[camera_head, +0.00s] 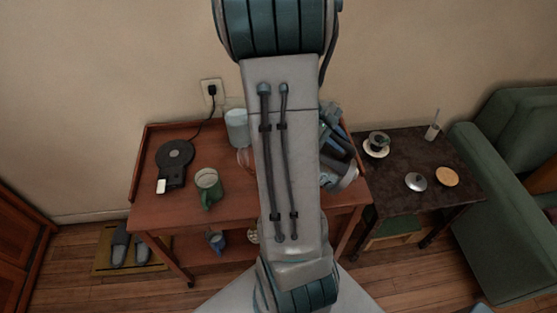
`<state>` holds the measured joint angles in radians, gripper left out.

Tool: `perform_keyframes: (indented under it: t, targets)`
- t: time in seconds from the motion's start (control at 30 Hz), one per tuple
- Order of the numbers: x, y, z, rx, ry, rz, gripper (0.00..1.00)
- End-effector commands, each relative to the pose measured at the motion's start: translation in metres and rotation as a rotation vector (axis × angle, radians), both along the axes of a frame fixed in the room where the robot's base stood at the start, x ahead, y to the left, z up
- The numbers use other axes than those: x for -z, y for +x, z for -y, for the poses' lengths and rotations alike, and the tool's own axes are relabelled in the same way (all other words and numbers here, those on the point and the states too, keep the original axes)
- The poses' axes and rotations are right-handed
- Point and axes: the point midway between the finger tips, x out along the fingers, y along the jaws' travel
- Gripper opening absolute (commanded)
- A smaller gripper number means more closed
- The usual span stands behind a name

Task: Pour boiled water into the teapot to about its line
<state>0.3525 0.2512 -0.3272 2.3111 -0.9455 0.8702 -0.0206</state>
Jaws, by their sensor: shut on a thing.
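My gripper (338,152) is partly hidden behind my own arm, at the right end of the wooden table. It is shut on a grey, rounded vessel (346,180), which looks like the kettle; only part of it shows and its tilt cannot be told. The black power base (175,153) at the table's left has no kettle on it. No teapot can be made out for certain. A clear glass edge (243,158) shows just left of my arm, the rest hidden. A silver lid with a dark knob (416,181) lies on the dark side table.
The dark side table (395,198) bears a dark cup on a saucer (377,145), a cork mat (447,176) and a glass (432,132). A green armchair (500,170) borders it.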

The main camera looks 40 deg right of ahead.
Motion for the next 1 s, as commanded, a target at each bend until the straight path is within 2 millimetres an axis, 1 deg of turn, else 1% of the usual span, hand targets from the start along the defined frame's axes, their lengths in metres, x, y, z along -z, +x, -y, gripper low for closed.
perform_keyframes:
  t: [1.0]
  targets:
    - [-0.0031,0.0038,-0.001,0.0,-0.021,-0.028,0.0]
